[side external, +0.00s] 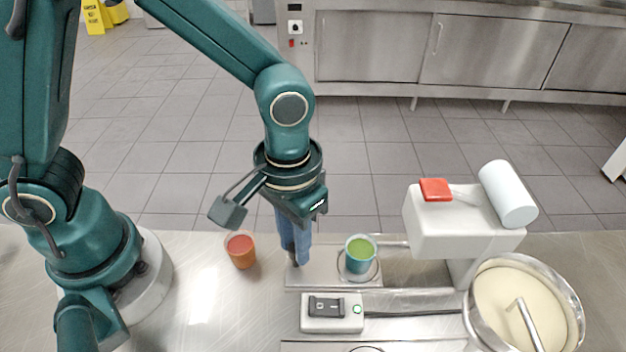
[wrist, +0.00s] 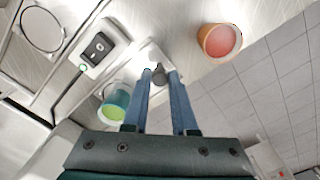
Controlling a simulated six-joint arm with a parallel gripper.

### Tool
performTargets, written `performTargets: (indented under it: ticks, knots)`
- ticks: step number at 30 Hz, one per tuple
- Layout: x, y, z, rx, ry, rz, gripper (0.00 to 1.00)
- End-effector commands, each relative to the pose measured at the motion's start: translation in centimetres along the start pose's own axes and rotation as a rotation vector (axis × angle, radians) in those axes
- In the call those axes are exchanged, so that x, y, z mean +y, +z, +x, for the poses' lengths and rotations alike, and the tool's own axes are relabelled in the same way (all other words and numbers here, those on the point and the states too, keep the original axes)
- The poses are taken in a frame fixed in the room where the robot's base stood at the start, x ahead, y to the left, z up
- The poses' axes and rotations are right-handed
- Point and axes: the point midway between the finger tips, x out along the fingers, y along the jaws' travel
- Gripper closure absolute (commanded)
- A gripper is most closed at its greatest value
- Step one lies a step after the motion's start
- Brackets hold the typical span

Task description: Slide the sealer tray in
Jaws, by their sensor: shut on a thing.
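The metal sealer tray (side external: 322,276) lies on the counter, extending left from under the white sealer head (side external: 440,228). A teal cup with green contents (side external: 358,262) stands upright in the tray's ring; it also shows in the wrist view (wrist: 114,108). My gripper (side external: 297,262) points down at the tray's left end. In the wrist view its blue fingers (wrist: 160,76) are closed on a small grey knob (wrist: 159,80) at that end. The fingers partly hide the knob.
An orange cup with red contents (side external: 241,252) stands left of my gripper. A white switch box (side external: 333,315) with a green light sits in front of the tray. A metal bowl of cream-coloured mixture (side external: 500,300) is at the right. The sealer carries a red handle (side external: 435,189) and white roll (side external: 508,194).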

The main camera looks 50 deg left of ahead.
Motion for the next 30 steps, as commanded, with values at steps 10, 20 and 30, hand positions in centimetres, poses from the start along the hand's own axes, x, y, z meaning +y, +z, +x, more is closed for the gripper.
performTargets:
  ticks: [10, 20, 30]
  knots:
    - [0.0, -0.1, -0.1, 0.001, 0.0, 0.0, 1.0]
    - [2.2, -2.4, -0.1, 0.004, 0.002, 0.0, 1.0]
    - [3.6, -3.7, -0.1, 0.005, 0.001, 0.0, 1.0]
